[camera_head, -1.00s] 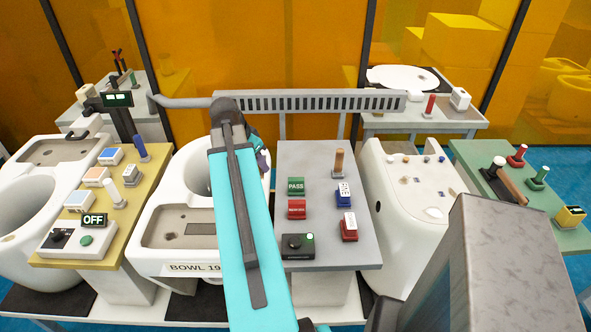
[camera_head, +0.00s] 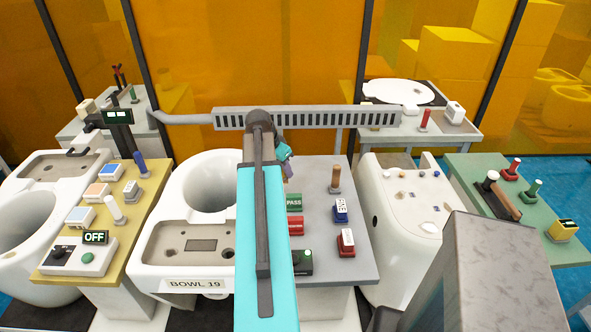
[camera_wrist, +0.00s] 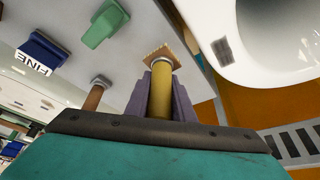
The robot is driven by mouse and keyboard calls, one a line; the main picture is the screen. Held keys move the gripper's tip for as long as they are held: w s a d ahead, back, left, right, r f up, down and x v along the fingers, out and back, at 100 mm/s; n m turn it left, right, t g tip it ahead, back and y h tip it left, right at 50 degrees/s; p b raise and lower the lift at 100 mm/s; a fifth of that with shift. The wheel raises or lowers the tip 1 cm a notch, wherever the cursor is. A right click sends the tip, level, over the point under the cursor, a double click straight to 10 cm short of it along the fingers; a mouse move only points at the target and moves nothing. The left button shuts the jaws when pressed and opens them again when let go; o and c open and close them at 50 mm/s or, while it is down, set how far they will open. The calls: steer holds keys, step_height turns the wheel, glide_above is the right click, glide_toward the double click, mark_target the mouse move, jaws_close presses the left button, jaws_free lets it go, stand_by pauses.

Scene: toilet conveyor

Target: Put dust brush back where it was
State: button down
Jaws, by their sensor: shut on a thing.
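The dust brush (camera_wrist: 161,92) has a yellow handle and a tan square bristle end. My gripper (camera_wrist: 160,76) is shut on its handle, with a purple finger on each side, in the wrist view. The bristle end points away from my gripper toward the grey table. I cannot tell whether it touches the top. In the head view, my gripper (camera_head: 288,168) is over the left back part of the grey table (camera_head: 315,190), beside the white bowl (camera_head: 207,183). My arm hides part of the gripper there, and the brush does not show clearly.
An upright brown handle (camera_head: 335,180) stands on the grey table, right of my gripper. Green PASS (camera_head: 294,202), red (camera_head: 296,226), and blue (camera_head: 340,210) stamps stand nearer the front. A slotted grey rail (camera_head: 300,118) runs behind.

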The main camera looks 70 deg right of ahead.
steer(key=s+d, duration=0.1)
steer(key=d+p, duration=0.1)
steer(key=d, duration=0.1)
steer(key=s+d, duration=0.1)
steer(key=shift+s+d+f, duration=0.2)
steer(key=shift+s, duration=0.15)
steer(key=shift+f, duration=0.15)
steer(key=shift+f+p, duration=0.95)
steer(key=shift+f, duration=0.65)
steer(key=shift+f, duration=0.2)
steer(key=c, duration=1.5)
jaws_free()
steer(key=shift+r, duration=0.25)
steer(key=shift+b+v, duration=1.45)
steer(key=shift+v, duration=4.5)
